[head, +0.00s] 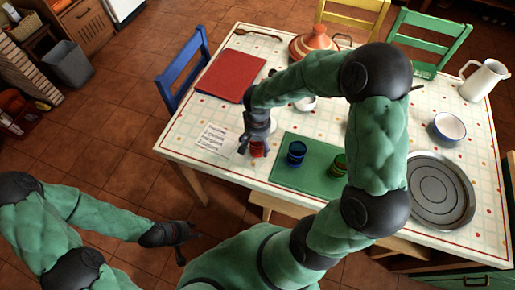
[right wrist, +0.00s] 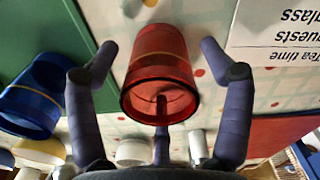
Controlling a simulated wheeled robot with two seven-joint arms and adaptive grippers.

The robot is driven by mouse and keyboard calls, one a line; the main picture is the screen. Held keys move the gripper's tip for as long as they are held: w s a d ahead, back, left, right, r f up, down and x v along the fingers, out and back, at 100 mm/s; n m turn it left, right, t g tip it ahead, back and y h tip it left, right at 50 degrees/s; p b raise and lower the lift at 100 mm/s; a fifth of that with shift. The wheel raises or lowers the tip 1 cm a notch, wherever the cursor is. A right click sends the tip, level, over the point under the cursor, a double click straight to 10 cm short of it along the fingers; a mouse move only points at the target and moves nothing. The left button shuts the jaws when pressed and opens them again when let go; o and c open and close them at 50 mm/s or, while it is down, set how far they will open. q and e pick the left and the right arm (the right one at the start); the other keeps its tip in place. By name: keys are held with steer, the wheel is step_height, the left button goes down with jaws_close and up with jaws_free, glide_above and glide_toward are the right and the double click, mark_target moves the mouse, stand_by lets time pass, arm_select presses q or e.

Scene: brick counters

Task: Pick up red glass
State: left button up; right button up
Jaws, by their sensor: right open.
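The red glass (head: 258,149) stands on the table near its front edge, left of the green board. It also shows in the middle of the right wrist view (right wrist: 160,70), its round rim facing the camera. My right gripper (head: 253,141) is over the glass. In the right wrist view its open fingers (right wrist: 158,50) lie on either side of the glass, with gaps on both sides. My left gripper (head: 183,241) is low at the left, away from the table, above the floor; its jaw opening is not clear.
A written note (head: 212,138) lies left of the red glass. A red mat (head: 232,76), tagine (head: 315,40), round tray (head: 440,190), bowl (head: 448,127) and pitcher (head: 484,80) are also on the table.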

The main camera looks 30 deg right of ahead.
steer(key=shift+f, duration=0.3)
steer(key=c, duration=1.3)
steer(key=shift+r, duration=0.15)
steer(key=shift+c, duration=0.2)
